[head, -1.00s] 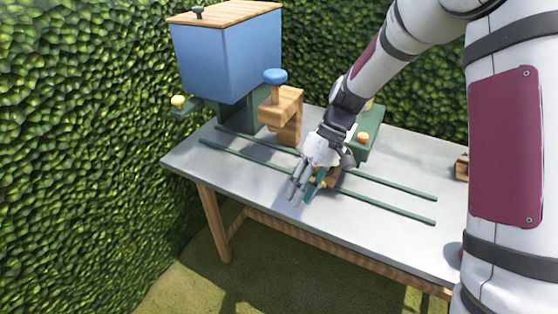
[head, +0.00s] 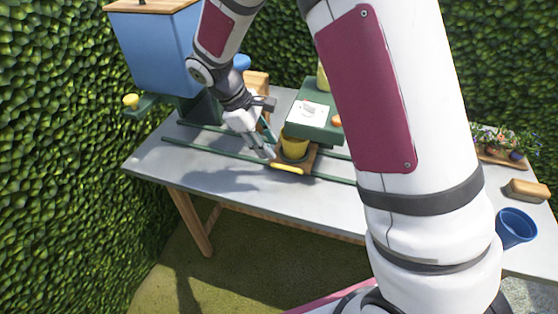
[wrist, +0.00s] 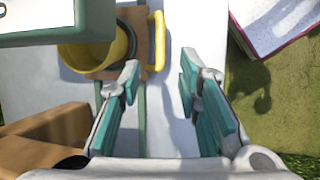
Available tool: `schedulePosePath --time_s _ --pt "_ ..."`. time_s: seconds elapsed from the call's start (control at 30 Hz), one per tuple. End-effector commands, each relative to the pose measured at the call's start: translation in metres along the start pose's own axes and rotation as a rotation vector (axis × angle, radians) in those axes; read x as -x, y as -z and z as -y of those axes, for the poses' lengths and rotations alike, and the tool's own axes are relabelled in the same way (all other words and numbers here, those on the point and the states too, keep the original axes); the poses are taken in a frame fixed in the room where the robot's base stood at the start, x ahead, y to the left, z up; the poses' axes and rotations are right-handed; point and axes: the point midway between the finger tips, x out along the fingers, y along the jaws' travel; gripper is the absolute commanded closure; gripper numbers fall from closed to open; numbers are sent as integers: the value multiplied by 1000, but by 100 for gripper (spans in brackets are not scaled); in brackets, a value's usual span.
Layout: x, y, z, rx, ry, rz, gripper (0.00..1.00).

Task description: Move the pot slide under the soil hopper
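The pot slide (head: 311,163) is a small wooden board on green rails, with a yellow handle (head: 286,168) at its front edge. A yellow pot (head: 294,149) stands on it. The slide (wrist: 139,24) and its handle (wrist: 156,40) also show in the wrist view. The soil hopper (head: 155,48) is a blue bin with a wooden lid at the left; the slide is well to its right. My gripper (head: 266,146) is open and empty, just left of the slide. In the wrist view, the handle lies beyond the gap between my fingertips (wrist: 158,78), apart from them.
A green station with a white card (head: 309,111) overhangs the slide's back. A wooden block (wrist: 45,138) is close beside my gripper in the wrist view. The green rails (head: 205,146) run left toward the hopper. A blue pot (head: 515,228) and wooden brush (head: 527,191) are at right.

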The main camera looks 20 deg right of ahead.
Motion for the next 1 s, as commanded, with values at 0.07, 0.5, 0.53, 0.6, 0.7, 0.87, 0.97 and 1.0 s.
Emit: schedulePosePath --time_s 0.07,0.5,0.53,0.6,0.7,0.87,0.97,1.0 --pt "-17 0 1 2 2 3 69" --pt "-78 0 0 0 2 -1 69" --pt "-80 0 0 0 2 -1 69" --pt "-82 0 0 0 1 -2 69" --pt "-83 0 0 -1 1 -2 69" --pt "-83 0 0 0 1 -2 69" --pt "-82 0 0 0 1 -2 89" --pt "-82 0 0 0 1 -2 98"
